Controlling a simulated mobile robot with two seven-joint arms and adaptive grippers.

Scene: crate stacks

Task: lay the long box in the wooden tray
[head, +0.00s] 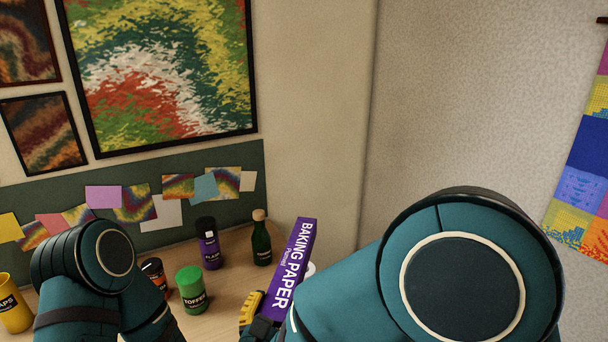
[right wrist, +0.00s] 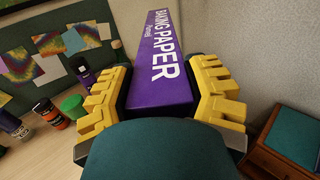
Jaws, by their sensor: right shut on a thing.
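The long box (head: 294,262) is purple, with white "BAKING PAPER" lettering. My right gripper (right wrist: 163,85) is shut on the long box, its yellow fingers on either side near one end. In the right wrist view the box (right wrist: 160,50) points away from the gripper, and its far part stands above the table. In the head view one yellow finger shows at the box's lower end, and my right arm hides the rest of the gripper. My left arm is at the left, with its gripper out of sight. I see no wooden tray that I can make out.
A wooden cabinet (right wrist: 272,160) with a green top is at the lower right.

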